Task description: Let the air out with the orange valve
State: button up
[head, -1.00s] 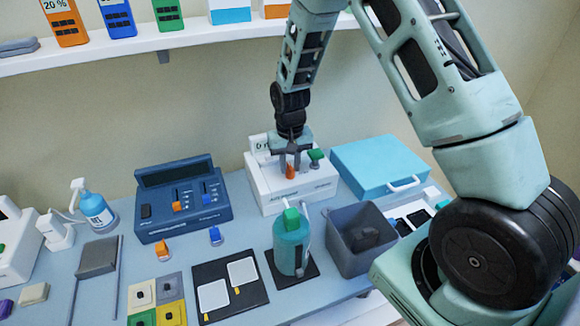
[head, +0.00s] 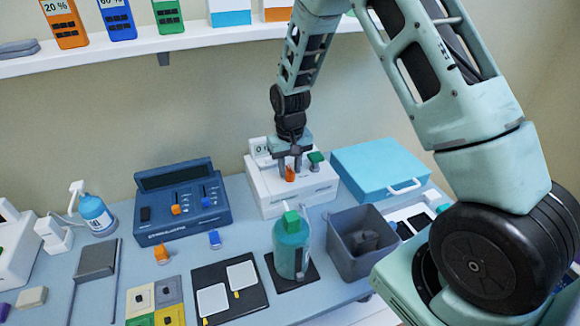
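The orange valve (head: 290,174) stands on the white box-shaped unit (head: 308,194) at the back of the table. A green valve (head: 316,158) sits to its right on the same unit. My gripper (head: 289,168) points down over the orange valve, with its fingers at the valve's upper part. The fingers are small and partly overlap the valve, so I cannot tell whether they grip it. A small display on the unit is partly hidden behind my gripper.
A light blue case (head: 380,168) stands right of the unit and a dark blue console (head: 182,203) left. In front are a teal bottle with a green cap (head: 291,245) and a grey bin (head: 361,240). A shelf (head: 180,43) runs along the wall above.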

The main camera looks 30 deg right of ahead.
aim_at(290, 169)
jog(key=shift+r, duration=0.1)
notch_tip(290, 169, up, 7)
jog(key=shift+r+b, duration=0.15)
jog(key=shift+b, duration=0.95)
jog(key=s+a+r+n+y+b, duration=0.1)
jog(key=s+a+r+n, duration=0.2)
jog(key=s+a, duration=0.5)
jog(key=s+a+r+n+b, duration=0.1)
jog(key=s+a+r+n, duration=0.1)
jog(key=s+a, duration=0.6)
jog(key=s+a+n, duration=0.4)
jog(key=s+n, duration=0.1)
jog(key=s, duration=0.8)
jog(key=shift+s+a+r+b, duration=0.15)
jog(key=shift+s+r+b, duration=0.1)
jog(key=shift+s+b, duration=0.1)
